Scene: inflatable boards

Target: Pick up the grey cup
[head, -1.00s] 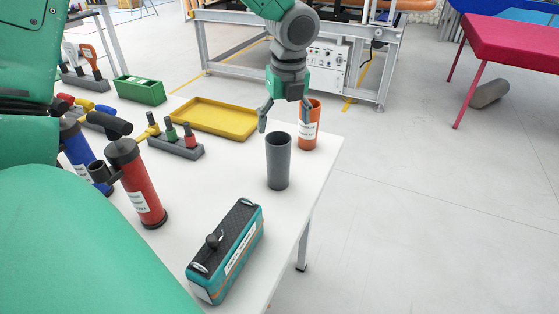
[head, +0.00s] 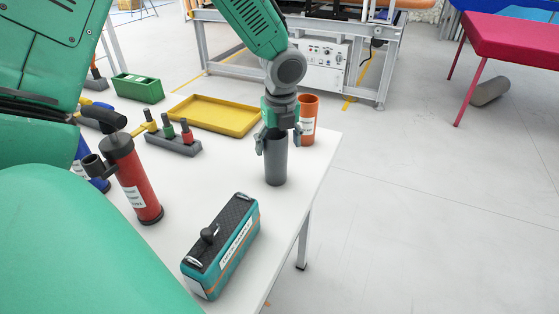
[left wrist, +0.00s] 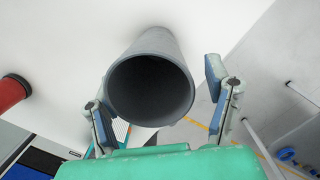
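The grey cup (head: 275,169) stands upright near the right edge of the white table. My left gripper (head: 279,143) is directly above it, pointing down, with a finger on either side of the rim. In the left wrist view the open mouth of the cup (left wrist: 150,90) lies between the fingers of my left gripper (left wrist: 160,98). The fingers are open; the right finger is clearly apart from the wall, and the left one is close to it, contact unclear. My right gripper is not in view.
An orange cup (head: 308,122) stands just behind the grey cup. A yellow tray (head: 214,115), a grey holder with coloured tools (head: 174,143), a red pump (head: 134,183) and a teal box (head: 222,246) are also on the table (head: 285,215).

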